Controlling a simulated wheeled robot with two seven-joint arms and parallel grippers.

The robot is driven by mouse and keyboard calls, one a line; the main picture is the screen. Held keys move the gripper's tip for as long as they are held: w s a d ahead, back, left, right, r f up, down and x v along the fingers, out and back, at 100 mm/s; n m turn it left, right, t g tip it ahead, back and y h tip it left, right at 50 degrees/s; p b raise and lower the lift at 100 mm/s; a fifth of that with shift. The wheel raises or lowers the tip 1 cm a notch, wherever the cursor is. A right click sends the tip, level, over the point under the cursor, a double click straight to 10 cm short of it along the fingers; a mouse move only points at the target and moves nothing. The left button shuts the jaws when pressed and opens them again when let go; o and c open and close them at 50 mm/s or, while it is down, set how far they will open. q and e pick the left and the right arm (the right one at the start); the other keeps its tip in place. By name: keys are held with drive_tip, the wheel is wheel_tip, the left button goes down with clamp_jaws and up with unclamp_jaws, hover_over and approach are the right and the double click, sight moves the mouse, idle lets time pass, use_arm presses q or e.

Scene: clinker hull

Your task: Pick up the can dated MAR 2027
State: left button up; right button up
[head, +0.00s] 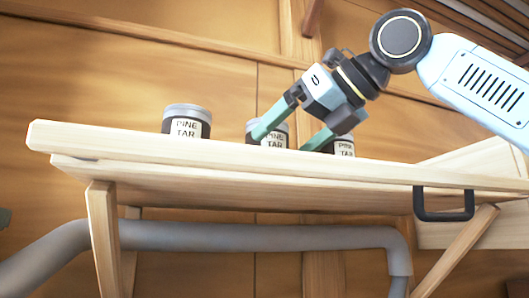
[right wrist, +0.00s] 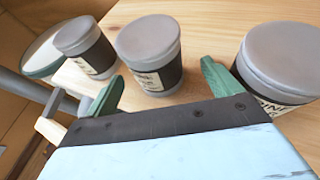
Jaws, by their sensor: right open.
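Three dark cans with grey lids and white PINE TAR labels stand on a wooden shelf (head: 250,172): a left can (head: 185,122), a middle can (head: 273,139) and a right can (head: 344,147). No date is readable on any of them. My right gripper (head: 280,141) is open and empty, its green fingers partly covering the middle and right cans. In the right wrist view, one can (right wrist: 150,50) stands beyond the gap between the fingers (right wrist: 160,86). Another can (right wrist: 84,45) is left of it, and a large near can (right wrist: 284,62) is beside the right finger. My left gripper is not in view.
A round green-rimmed thing (right wrist: 45,52) lies behind the left can in the wrist view. A dark handle (head: 443,216) hangs at the shelf's front right. A plank wall stands behind.

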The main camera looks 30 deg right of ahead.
drive_tip(key=shift+a+x, duration=0.2)
drive_tip(key=shift+x, duration=0.75)
drive_tip(key=x, duration=0.3)
drive_tip(key=shift+w+a, duration=0.2)
drive_tip(key=shift+w, duration=0.05)
drive_tip(key=shift+s+d+r, duration=0.1)
drive_tip(key=shift+s, duration=0.15)
drive_tip(key=shift+c, duration=1.3)
drive_tip(key=shift+w, duration=0.15)
drive_tip(key=c, duration=1)
drive_tip(key=shift+c, duration=0.5)
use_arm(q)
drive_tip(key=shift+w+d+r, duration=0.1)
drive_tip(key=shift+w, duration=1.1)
use_arm(e)
drive_tip(key=shift+r, duration=0.2)
